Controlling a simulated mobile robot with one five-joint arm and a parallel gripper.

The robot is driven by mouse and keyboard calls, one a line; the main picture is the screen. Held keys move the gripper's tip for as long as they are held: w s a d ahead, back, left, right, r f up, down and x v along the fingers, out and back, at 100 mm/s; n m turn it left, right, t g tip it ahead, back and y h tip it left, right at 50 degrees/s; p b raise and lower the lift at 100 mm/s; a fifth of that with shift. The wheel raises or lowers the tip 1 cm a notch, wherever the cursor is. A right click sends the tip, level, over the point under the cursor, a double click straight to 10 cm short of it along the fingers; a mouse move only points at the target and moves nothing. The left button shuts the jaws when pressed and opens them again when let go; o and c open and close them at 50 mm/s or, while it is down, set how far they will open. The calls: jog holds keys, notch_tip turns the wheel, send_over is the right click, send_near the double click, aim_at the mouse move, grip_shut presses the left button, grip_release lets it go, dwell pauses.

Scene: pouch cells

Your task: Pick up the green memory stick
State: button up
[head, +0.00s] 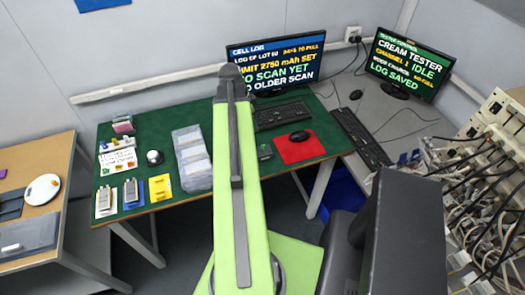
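I cannot make out a green memory stick for certain. A small dark item with a greenish face (264,152) lies on the green-topped table (180,123), left of the red mouse mat; it is too small to identify. My light green arm link rises through the middle of the picture and covers part of the table. My gripper does not show.
A red mat (298,152), keyboard (280,116) and monitor (275,66) are on the table. Clear pouches (192,158), a yellow holder (160,188) and a white round item (154,157) stand left of my arm. A cable-filled rack (490,190) is at right.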

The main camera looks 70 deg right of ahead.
jog(key=b, duration=1.1)
send_near(262, 146)
jog(key=x, duration=0.5)
jog(key=shift+s, duration=0.15)
jog(key=b+x, duration=0.5)
jog(key=shift+d+f, duration=0.15)
jog(key=shift+f, duration=0.05)
jog(key=shift+r, duration=0.2)
grip_shut()
